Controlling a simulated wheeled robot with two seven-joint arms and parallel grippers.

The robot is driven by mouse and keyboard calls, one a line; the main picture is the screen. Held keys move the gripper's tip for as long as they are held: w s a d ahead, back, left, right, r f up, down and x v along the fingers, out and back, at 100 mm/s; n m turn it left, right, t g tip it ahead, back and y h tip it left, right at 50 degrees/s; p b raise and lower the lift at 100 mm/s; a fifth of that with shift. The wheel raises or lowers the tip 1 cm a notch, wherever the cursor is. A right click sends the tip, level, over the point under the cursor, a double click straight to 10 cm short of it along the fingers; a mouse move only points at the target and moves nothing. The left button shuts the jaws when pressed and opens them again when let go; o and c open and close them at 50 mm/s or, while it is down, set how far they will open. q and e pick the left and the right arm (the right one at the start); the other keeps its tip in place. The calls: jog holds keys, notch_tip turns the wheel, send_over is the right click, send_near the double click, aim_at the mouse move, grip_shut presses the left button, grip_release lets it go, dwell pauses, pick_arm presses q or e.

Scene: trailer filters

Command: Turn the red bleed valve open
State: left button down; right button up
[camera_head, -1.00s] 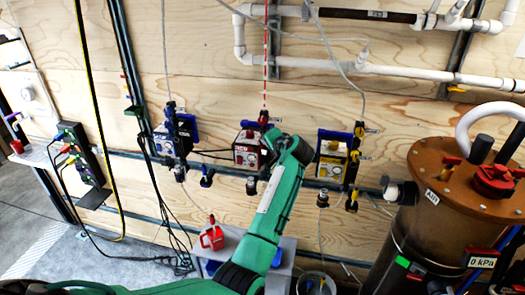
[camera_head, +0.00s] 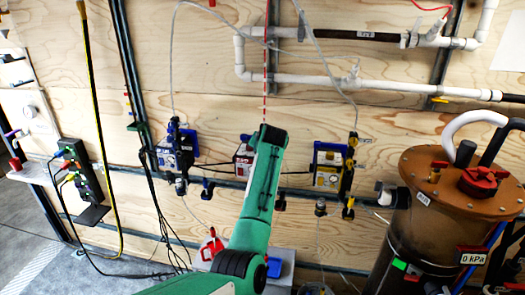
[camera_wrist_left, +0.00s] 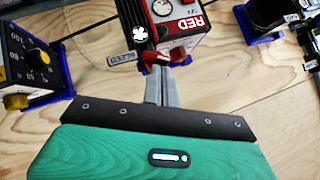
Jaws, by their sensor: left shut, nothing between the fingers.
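In the left wrist view a red pump box (camera_wrist_left: 180,25) with a dial and the word RED hangs at the top. A small red bleed valve lever (camera_wrist_left: 152,58), beside a white tag (camera_wrist_left: 122,59), sits on its lower edge. My left gripper (camera_wrist_left: 162,72) is shut and empty, its fingertips right at the lever; I cannot tell whether they touch it. In the head view the red box (camera_head: 243,154) is mostly covered by my green left arm, and the valve and fingers are hidden. My right gripper is not in view.
A blue-framed box (camera_head: 174,152) hangs left of the red one, a yellow box (camera_head: 327,167) right of it. A brown tank (camera_head: 455,190) stands at the right. White pipes (camera_head: 320,78) cross the wall above. Hoses and black cables hang nearby.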

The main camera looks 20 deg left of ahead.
pick_arm(q)
jog(key=shift+s+a+r+h+p, duration=0.15)
jog(key=shift+a+h+p, duration=0.15)
jog(key=shift+a+p, duration=0.35)
jog(key=shift+s+a+p, duration=0.1)
jog(key=shift+a+p, duration=0.1)
jog(key=shift+p, duration=0.2)
dwell(0.5)
